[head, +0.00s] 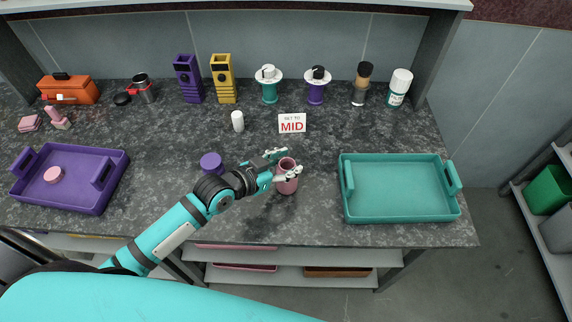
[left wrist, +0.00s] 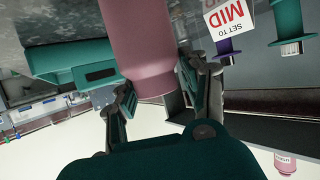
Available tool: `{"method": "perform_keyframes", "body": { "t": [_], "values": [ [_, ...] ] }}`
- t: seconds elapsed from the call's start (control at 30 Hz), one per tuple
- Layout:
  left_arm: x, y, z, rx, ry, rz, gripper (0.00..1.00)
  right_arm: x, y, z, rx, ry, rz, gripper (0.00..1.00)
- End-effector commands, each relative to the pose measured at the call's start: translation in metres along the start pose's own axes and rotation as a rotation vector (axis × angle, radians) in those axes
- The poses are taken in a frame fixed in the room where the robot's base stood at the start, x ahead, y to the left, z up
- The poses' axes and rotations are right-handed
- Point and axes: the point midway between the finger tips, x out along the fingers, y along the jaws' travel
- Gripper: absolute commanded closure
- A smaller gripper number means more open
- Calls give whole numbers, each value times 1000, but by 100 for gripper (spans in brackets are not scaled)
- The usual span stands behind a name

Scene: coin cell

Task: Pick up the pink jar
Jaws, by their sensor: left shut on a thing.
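The pink jar (head: 287,186) is upright near the middle front of the counter in the head view. My left gripper (head: 282,166) reaches it from the left, with one finger on each side of its body. In the left wrist view, the jar (left wrist: 138,45) fills the space between the two fingers of my left gripper (left wrist: 163,92), which is shut on it. I cannot tell whether the jar's base touches the counter. My right gripper is not in view.
A teal tray (head: 402,215) stands to the right, and a purple tray (head: 95,207) to the left. A purple lid-like piece (head: 210,161) lies behind my arm. A white "MID" sign (head: 292,123) and a small white bottle (head: 238,121) stand behind the jar. Several devices line the back.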

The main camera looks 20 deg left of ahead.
Motion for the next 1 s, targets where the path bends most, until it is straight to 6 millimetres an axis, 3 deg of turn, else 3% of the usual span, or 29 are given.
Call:
{"method": "perform_keyframes", "body": {
  "t": [0.37, 1.0],
  "values": [
    [-11, 0, -30, 3, 8, -1, 100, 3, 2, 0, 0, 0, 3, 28],
    [-88, 22, -4, 1, 3, 1, 100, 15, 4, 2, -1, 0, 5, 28]
  ]
}}
